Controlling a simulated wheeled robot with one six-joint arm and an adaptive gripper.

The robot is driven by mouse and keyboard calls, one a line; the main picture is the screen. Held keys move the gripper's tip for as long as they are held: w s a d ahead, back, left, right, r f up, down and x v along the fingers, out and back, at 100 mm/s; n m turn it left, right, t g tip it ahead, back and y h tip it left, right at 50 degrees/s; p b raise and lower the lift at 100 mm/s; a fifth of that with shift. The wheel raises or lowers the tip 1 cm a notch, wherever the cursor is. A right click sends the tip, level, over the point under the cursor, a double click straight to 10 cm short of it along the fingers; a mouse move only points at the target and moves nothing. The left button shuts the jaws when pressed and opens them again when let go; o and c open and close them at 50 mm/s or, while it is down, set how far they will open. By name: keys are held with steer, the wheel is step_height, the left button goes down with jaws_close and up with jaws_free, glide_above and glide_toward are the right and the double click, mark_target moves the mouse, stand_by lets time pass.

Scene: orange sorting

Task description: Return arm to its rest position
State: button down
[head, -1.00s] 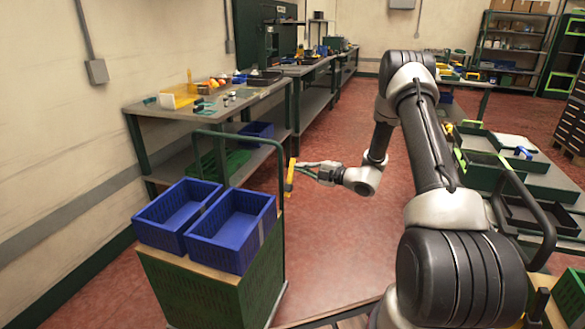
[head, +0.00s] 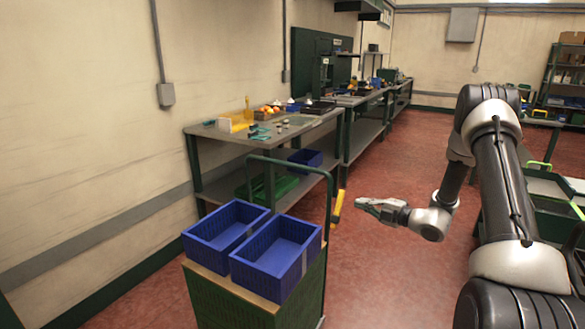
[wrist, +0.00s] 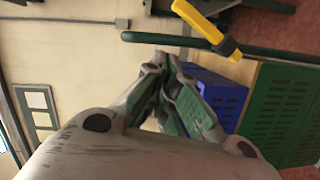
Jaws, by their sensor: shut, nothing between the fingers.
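My gripper (head: 368,205) is shut and empty. In the head view it is at the end of my outstretched arm, over the red floor, to the right of the green cart. The wrist view also shows my gripper (wrist: 185,92), with its fingers together. A yellow-orange object (head: 337,206) shows just left of the fingertips in the head view, by the cart's handle. It also shows in the wrist view (wrist: 208,27), apart from the fingers.
Two blue bins (head: 277,253) sit side by side on the green cart (head: 226,299). A workbench (head: 230,137) with oranges (head: 268,110) and small items stands along the left wall. The cart's handle (head: 283,160) rises near my gripper.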

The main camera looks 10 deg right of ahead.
steer(key=s+a+f+n+g+y, duration=0.1)
steer(key=s+a+f+n+g, duration=0.3)
steer(key=s+n, duration=0.45)
steer(key=s+r+n+g+h, duration=0.1)
steer(key=s+r+n+g, duration=0.1)
steer(key=s+n+g, duration=0.4)
steer(key=s+r+n+g, duration=0.2)
steer(key=s+r+n, duration=0.1)
steer(key=s+n, duration=0.65)
steer(key=s+d+r+n+g+h, duration=0.1)
steer(key=s+d+r+n+h, duration=0.3)
steer(key=s+r+n, duration=0.45)
steer(key=s+d+r+n+g+h, duration=0.1)
steer(key=s+d+r+n+h, duration=0.3)
steer(key=n, duration=0.7)
steer(key=s+a+r+n+t+h, duration=0.1)
steer(key=s+r+n+t, duration=0.1)
steer(key=r, duration=0.4)
steer(key=s+r+n+t+h, duration=0.2)
steer(key=s+r+t, duration=0.1)
steer(key=r, duration=0.2)
steer(key=shift+s+a+r, duration=0.25)
steer(key=shift+a+r, duration=0.1)
steer(key=shift+a, duration=0.05)
